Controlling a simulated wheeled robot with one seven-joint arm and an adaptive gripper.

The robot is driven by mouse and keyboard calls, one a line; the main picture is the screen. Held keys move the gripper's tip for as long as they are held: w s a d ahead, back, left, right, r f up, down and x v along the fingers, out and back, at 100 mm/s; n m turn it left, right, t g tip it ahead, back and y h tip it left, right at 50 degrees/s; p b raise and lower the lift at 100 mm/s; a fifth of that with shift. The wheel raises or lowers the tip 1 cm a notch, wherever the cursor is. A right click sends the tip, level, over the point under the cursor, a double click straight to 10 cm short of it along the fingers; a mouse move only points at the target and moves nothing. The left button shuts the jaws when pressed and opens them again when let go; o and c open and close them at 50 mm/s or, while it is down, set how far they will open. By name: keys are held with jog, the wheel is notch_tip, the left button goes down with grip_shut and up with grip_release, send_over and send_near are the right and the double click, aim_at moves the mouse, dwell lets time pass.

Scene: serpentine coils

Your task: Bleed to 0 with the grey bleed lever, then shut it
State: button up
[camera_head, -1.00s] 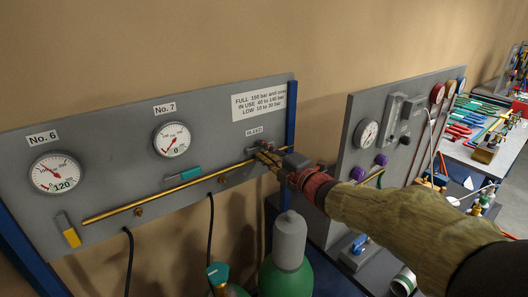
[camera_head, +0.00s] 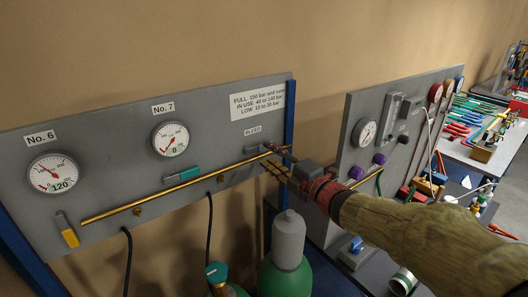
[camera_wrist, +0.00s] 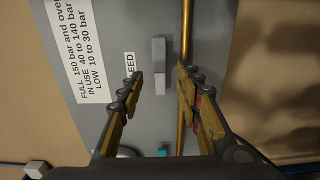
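The grey bleed lever (camera_wrist: 160,62) is on the grey panel beside the BLEED label and lies along the brass pipe. It also shows small in the head view (camera_head: 255,149), partly crowded by my gripper. My gripper (camera_head: 268,160) is just right of and below the lever, in front of the panel. In the wrist view my gripper (camera_wrist: 158,82) has its fingers apart with nothing held; the lever appears between and beyond the tips. Gauge No. 7 (camera_head: 170,139) reads 0. Gauge No. 6 (camera_head: 53,174) reads 120.
The brass pipe (camera_head: 110,210) crosses the panel. A yellow lever (camera_head: 68,231) points down at left; a teal lever (camera_head: 182,175) lies along the pipe. Green cylinders (camera_head: 285,272) stand below. A second gauge panel (camera_head: 365,105) and a tool table are at right.

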jog(key=v, duration=0.7)
jog(key=shift+s, duration=0.2)
jog(key=shift+d, duration=0.1)
